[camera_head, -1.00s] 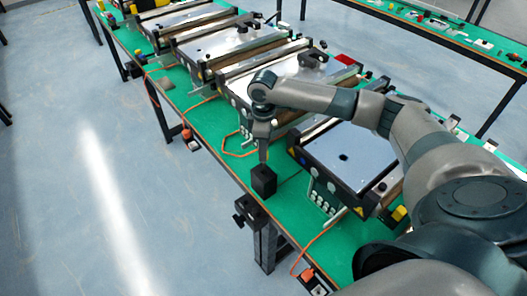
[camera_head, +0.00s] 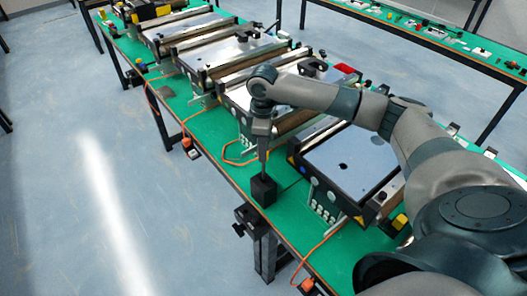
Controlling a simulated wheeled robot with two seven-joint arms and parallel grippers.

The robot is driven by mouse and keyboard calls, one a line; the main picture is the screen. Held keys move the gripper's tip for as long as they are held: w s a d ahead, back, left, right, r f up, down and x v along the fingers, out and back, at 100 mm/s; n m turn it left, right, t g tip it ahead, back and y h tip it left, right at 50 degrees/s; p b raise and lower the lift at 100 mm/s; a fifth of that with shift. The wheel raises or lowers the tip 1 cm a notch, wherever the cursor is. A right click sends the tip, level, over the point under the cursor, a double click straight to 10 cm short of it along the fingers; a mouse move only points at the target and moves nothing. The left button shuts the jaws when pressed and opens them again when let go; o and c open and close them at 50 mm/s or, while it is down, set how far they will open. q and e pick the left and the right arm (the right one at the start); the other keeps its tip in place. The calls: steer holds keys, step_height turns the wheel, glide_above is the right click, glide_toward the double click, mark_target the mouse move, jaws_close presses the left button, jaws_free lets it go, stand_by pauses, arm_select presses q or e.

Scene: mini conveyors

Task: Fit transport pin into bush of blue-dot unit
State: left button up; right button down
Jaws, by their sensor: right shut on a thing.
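My right gripper (camera_head: 262,156) is shut on a thin upright piece, probably the transport pin, just above a small black block (camera_head: 263,191). The piece is too small to tell from the fingertips, and I cannot tell whether its lower end is still inside the block. The nearest conveyor unit (camera_head: 325,150), right of the block, has a grey top plate with a dark round hole (camera_head: 343,166), which may be the bush. Small coloured dots mark its side, one apparently blue near its left corner. My left gripper is out of view.
More conveyor units (camera_head: 222,52) stand along the green table (camera_head: 207,122) towards the back left. Orange cables lie along its front edge. A black clamp (camera_head: 248,217) sits on the edge below the block. My right arm passes over the nearest unit's right side.

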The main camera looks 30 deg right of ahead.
steer(key=shift+r, duration=0.55)
steer(key=shift+s+a+f+b, duration=0.1)
steer(key=shift+a+f+b, duration=0.15)
steer(key=shift+a+b, duration=0.2)
steer(key=s+a+f+m+b, duration=0.3)
steer(key=s+a+m+b, duration=0.2)
steer(key=s+a+b, duration=0.1)
steer(key=s+a+f+m+b, duration=0.2)
steer(key=s+a+m+b, duration=0.3)
steer(key=s+a+b, duration=0.2)
steer(key=shift+a+f+b, duration=0.4)
steer(key=shift+a+b, duration=0.5)
steer(key=shift+a, duration=0.1)
